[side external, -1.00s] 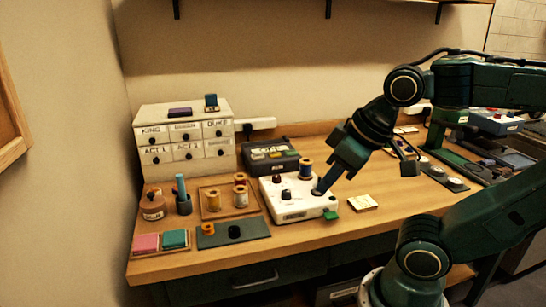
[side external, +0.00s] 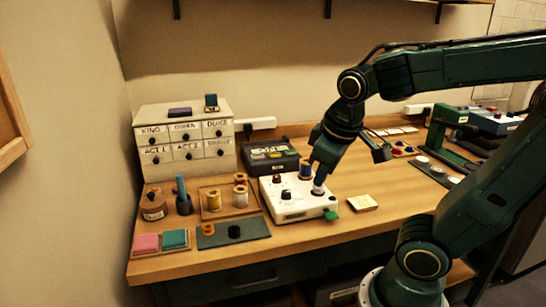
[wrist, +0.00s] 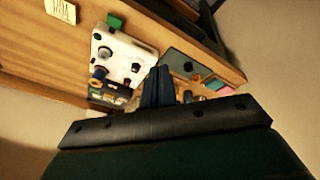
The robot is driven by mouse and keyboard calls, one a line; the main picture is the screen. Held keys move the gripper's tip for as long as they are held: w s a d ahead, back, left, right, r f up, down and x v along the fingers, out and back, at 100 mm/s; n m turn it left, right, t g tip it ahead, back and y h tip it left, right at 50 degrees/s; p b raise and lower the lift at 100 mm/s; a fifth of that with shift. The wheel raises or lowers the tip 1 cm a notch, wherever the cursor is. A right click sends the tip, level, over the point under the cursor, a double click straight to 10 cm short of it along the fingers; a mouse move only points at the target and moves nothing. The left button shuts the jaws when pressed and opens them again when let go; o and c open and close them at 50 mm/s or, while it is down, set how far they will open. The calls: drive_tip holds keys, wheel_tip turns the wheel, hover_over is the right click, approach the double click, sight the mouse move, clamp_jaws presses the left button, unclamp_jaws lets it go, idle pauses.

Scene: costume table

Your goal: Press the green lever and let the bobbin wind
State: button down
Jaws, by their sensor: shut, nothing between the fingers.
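The white winder box (side external: 290,212) stands near the middle of the table, with dark knobs on top. Its green lever (side external: 331,215) sticks out at the front right corner; it also shows in the wrist view (wrist: 115,22). A dark blue thread spool (side external: 305,171) stands at the back of the box. A small pale bobbin (side external: 318,190) seems to sit on the box's right side, partly hidden. My gripper (side external: 319,181) is shut and empty, pointing down just above or beside this bobbin; contact cannot be told. Its closed fingers show in the wrist view (wrist: 158,72).
A paper card (side external: 363,203) lies right of the box. A black case (side external: 270,156) stands behind it. A tray of spools (side external: 226,210) and a dark mat (side external: 222,238) lie to the left. The table in front of the lever is clear.

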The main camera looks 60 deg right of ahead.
sight(327, 215)
drive_tip(key=w+d+f+n+g+h, duration=0.1)
drive_tip(key=d+f+g+h, duration=0.4)
drive_tip(key=d, duration=0.8)
drive_tip(key=shift+w+f+g, duration=0.3)
drive_tip(key=shift+f+g, duration=0.75)
drive_tip(key=shift+g, duration=1.05)
drive_tip(key=shift+f, duration=0.15)
drive_tip(key=shift+f, duration=4.25)
